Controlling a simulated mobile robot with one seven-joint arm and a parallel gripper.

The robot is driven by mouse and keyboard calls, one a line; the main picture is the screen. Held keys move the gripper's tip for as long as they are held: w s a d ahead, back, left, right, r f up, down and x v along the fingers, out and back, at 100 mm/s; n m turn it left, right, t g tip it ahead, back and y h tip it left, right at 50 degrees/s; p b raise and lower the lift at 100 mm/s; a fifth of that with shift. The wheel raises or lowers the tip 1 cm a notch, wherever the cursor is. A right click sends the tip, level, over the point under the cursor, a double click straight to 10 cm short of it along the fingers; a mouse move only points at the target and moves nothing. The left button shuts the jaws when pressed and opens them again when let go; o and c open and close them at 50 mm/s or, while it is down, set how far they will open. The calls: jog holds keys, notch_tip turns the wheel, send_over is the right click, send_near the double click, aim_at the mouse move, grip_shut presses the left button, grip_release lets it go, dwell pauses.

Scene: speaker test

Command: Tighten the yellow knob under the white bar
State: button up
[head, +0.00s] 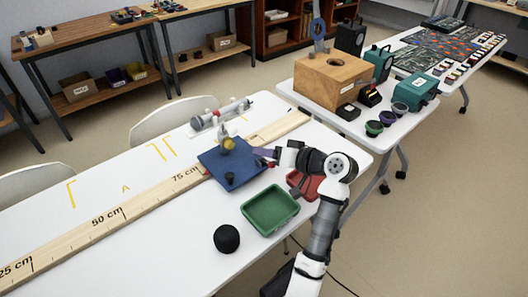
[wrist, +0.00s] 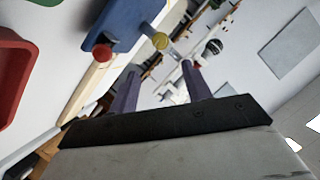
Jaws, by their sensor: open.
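The yellow knob (head: 228,143) stands out near the far edge of a blue board (head: 232,172) on the white table. It also shows in the wrist view (wrist: 161,41), beside the blue board (wrist: 122,18), ahead of the gap between my fingers. A pale bar with grey parts (head: 221,115) lies just beyond the board; how it joins the knob is unclear. My gripper (head: 263,154) is at the board's right side, with its purple fingers pointing left towards the knob. In the wrist view my gripper (wrist: 159,67) is open and empty, apart from the knob. A red knob (wrist: 102,53) is left of the yellow one.
A long wooden ruler (head: 110,218) runs along the table beneath the board. A wooden box (head: 333,78) stands on the table behind.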

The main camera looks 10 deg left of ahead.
jog(key=n+t+h+p, duration=0.2)
jog(key=n+t+p, duration=0.1)
jog(key=n+p, duration=0.25)
send_near(231, 145)
jog(key=shift+m, duration=0.25)
jog(key=x, duration=0.9)
jog(key=shift+w, duration=0.15)
jog(key=shift+g+h, duration=0.3)
jog(key=c, duration=1)
